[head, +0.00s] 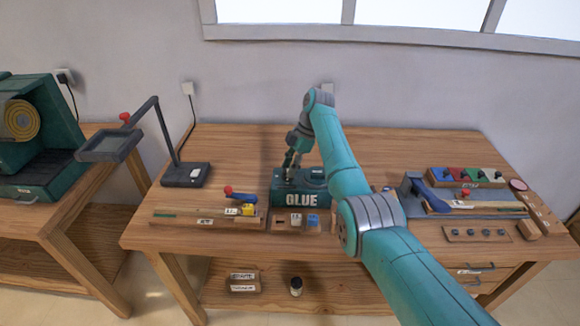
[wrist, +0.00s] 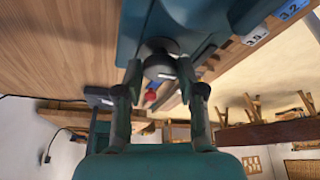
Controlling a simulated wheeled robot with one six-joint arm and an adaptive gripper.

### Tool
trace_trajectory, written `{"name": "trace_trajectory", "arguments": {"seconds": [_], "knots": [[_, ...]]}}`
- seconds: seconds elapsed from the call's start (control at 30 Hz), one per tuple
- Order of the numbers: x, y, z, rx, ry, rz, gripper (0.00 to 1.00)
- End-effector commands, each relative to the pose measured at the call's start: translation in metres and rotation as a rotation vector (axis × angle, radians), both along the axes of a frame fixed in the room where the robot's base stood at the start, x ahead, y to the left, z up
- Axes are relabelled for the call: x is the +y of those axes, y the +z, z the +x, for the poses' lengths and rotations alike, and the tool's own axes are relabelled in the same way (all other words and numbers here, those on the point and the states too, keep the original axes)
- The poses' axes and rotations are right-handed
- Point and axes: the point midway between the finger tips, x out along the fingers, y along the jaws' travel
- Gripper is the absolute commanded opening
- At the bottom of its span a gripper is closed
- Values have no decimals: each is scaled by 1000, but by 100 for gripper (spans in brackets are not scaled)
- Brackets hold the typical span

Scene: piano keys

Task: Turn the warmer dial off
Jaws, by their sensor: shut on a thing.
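The glue warmer (head: 301,199) is a teal box marked "GLUE" near the middle of the workbench. Its top and side also show in the wrist view (wrist: 205,15). My gripper (head: 289,172) reaches down onto the left part of the warmer's top. In the wrist view my gripper (wrist: 162,72) has its two fingers on either side of the dark round dial (wrist: 159,64), shut on it. A small pale mark shows on the dial. In the head view the gripper hides the dial, and I cannot read its setting.
A lamp (head: 186,175) stands left of the warmer. A wooden board with a blue-handled tool (head: 240,197) lies at front left, and small numbered blocks (head: 296,220) sit in front. A blue-handled jig (head: 433,198) and coloured blocks (head: 468,175) are at right. Bare bench (head: 240,150) lies behind.

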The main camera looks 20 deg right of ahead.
Motion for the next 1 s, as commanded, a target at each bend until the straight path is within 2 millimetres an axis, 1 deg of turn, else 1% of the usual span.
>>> {"name": "trace_trajectory", "arguments": {"seconds": [0.57,0.6,0.67,1.0], "knots": [[0,-3,-1,4,29,0,4],[0,-3,-1,4,29,0,49],[0,-2,-1,5,28,0,63],[-1,1,0,1,27,-1,63]]}}
